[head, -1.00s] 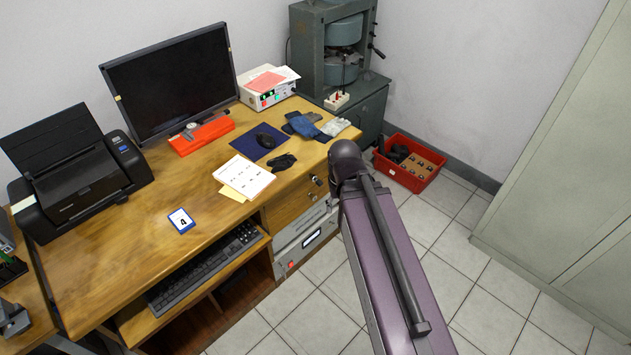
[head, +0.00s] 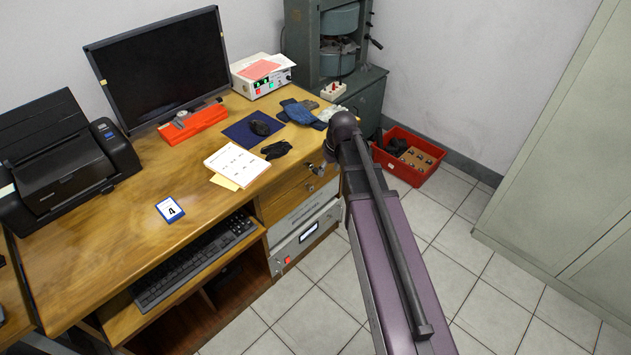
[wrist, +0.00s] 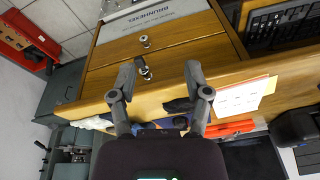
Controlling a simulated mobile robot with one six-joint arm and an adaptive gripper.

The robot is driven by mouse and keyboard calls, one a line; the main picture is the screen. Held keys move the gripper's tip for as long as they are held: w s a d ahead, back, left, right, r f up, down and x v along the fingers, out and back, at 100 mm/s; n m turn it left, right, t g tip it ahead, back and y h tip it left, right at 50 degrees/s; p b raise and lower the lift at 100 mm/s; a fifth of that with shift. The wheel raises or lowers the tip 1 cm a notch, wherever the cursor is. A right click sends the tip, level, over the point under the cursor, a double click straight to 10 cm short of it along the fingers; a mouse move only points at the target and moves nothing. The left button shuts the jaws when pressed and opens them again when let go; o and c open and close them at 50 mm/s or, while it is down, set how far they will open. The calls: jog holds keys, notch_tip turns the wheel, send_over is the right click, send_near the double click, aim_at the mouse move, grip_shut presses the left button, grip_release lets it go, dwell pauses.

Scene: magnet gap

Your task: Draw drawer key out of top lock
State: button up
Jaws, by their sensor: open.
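The desk's wooden drawers show upside down in the wrist view. The top drawer's lock (wrist: 143,68) carries a dark and metal piece that looks like the key; its exact shape is too small to tell. A second lock (wrist: 145,41) sits on the lower drawer. My gripper (wrist: 159,75) is open and empty, its two fingers apart in front of the top drawer, with the top lock showing between them, nearer the left finger. In the head view the top lock (head: 317,169) shows just left of my arm, which hides the gripper.
The desk top (head: 120,245) bears a monitor, printer, papers, mouse and gloves. A grey instrument (head: 305,238) sits below the drawers. A red crate (head: 408,178) stands on the floor to the right, near a grey press (head: 335,45). Open tiled floor lies in front.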

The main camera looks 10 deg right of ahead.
aim_at(317, 171)
jog(key=w+f+n+b, duration=0.1)
jog(key=w+f+b, duration=0.1)
jog(key=w, duration=0.4)
jog(key=w+d+f+n+t+b, duration=0.1)
jog(key=w+f+n+b, duration=0.1)
jog(key=w, duration=0.4)
jog(key=shift+d+f+t+y+b, duration=0.15)
jog(key=shift+f+t+y+b, duration=0.2)
jog(key=shift+f, duration=0.4)
jog(key=shift+f, duration=0.2)
jog(key=b+x, duration=0.9)
jog(key=shift+f, duration=0.25)
jog(key=shift+a, duration=0.2)
grip_shut()
jog(key=shift+s+d, duration=0.5)
jog(key=shift+s, duration=0.2)
jog(key=shift+s+d, duration=0.55)
jog(key=shift+s, duration=0.15)
